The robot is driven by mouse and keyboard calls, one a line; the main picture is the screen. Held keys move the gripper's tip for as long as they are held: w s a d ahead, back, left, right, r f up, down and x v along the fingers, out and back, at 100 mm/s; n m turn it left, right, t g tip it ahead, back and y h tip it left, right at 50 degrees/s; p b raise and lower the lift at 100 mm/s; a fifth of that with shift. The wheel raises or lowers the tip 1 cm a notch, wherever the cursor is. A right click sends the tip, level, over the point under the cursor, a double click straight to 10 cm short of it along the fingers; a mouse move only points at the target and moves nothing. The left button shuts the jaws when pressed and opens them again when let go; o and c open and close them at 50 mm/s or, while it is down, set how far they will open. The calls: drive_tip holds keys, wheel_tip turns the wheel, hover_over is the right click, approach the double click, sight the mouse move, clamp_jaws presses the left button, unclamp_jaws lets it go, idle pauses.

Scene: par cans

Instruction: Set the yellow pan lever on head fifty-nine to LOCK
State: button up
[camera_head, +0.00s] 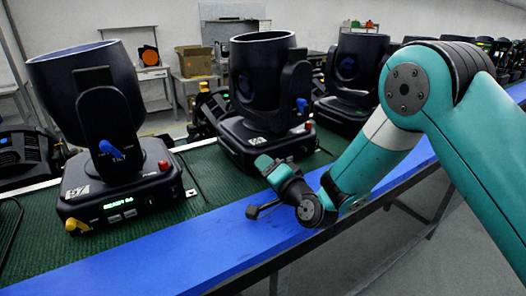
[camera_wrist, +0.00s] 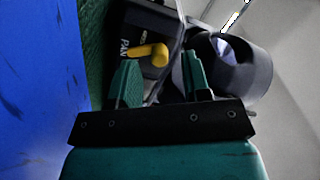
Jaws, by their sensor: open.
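In the wrist view a yellow lever (camera_wrist: 148,55) sticks out from a dark base (camera_wrist: 150,20) beside white PAN lettering. My gripper (camera_wrist: 160,68) is open, its two teal fingers on either side of the lever in the picture. I see no contact, and the depth between them is unclear. In the head view my gripper (camera_head: 264,163) is low in front of the middle moving head (camera_head: 265,90). That head's number label (camera_head: 256,141) is too small to read surely, and I cannot make out its yellow lever there.
The blue table edge (camera_head: 150,260) runs along the front. A black round housing (camera_wrist: 240,65) lies close right of my fingers.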

drive_tip(key=shift+p+x, duration=0.4)
drive_tip(key=shift+x, duration=0.6)
clamp_jaws()
drive_tip(key=m, duration=0.2)
drive_tip(key=d+m+p, duration=0.1)
drive_tip(key=m, duration=0.2)
drive_tip(key=shift+w+d+r+m, duration=0.15)
drive_tip(key=shift+w+r+m, duration=0.05)
drive_tip(key=shift+w+m, duration=0.2)
drive_tip(key=m, duration=0.1)
drive_tip(key=m+p, duration=0.1)
drive_tip(key=d+m, duration=0.1)
drive_tip(key=m, duration=0.1)
drive_tip(key=shift+w+f+p, duration=0.1)
drive_tip(key=shift+w+p, duration=0.2)
drive_tip(key=shift+w+d+f+m+p, duration=0.15)
drive_tip(key=shift+m+p, duration=0.15)
drive_tip(key=shift+m, duration=0.8)
